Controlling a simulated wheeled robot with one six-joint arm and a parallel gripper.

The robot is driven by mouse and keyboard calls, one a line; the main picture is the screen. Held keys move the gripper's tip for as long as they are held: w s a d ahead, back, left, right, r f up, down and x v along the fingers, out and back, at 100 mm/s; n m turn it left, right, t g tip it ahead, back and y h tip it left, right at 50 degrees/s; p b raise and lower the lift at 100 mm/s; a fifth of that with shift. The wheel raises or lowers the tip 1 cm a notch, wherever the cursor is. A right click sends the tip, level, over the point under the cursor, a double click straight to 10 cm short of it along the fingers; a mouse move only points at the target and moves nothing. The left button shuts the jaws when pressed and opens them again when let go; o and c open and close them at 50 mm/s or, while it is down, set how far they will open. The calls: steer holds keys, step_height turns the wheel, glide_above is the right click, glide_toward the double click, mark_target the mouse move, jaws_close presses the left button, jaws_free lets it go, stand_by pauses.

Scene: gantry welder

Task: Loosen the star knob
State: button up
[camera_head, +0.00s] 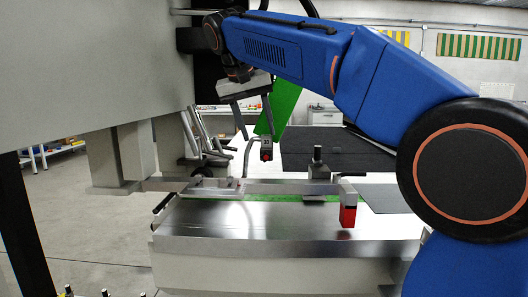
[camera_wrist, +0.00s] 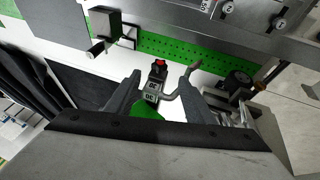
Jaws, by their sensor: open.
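A dark, round knob-like part, which looks like the star knob, sits low beside the left end of the metal bar in the head view (camera_head: 203,171). It also shows right of the fingers in the wrist view (camera_wrist: 238,77), with metal parts around it; its lobes are too small to make out. My gripper (camera_head: 256,132) hangs above the bench, higher than the knob and to its right. In the wrist view its two fingers (camera_wrist: 162,90) are spread wide and apart from the knob. Nothing is held between them.
A green perforated strip (camera_wrist: 205,55) lies behind.

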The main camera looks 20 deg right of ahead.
mark_target(261, 153)
steer(key=x, duration=0.8)
steer(key=shift+d, duration=0.1)
steer(key=c, duration=1)
steer(key=shift+c, duration=0.2)
steer(key=h, duration=0.1)
steer(key=a+h, duration=0.1)
steer(key=h, duration=0.1)
steer(key=shift+w+f+n+g, duration=0.15)
steer(key=shift+f+n+g, duration=0.15)
steer(key=shift+n, duration=0.1)
steer(key=h, duration=0.2)
steer(key=shift+a+f+g+h, duration=0.1)
steer(key=shift+g+h, duration=0.2)
steer(key=shift+h, duration=0.1)
steer(key=h, duration=0.1)
steer(key=n+h, duration=0.1)
steer(key=h, duration=0.1)
steer(key=g+h, duration=0.1)
steer(key=h, duration=0.1)
steer(key=shift+w+a+f+n, duration=0.1)
steer(key=shift+a+f+n, duration=0.1)
steer(key=shift+f+n, duration=0.2)
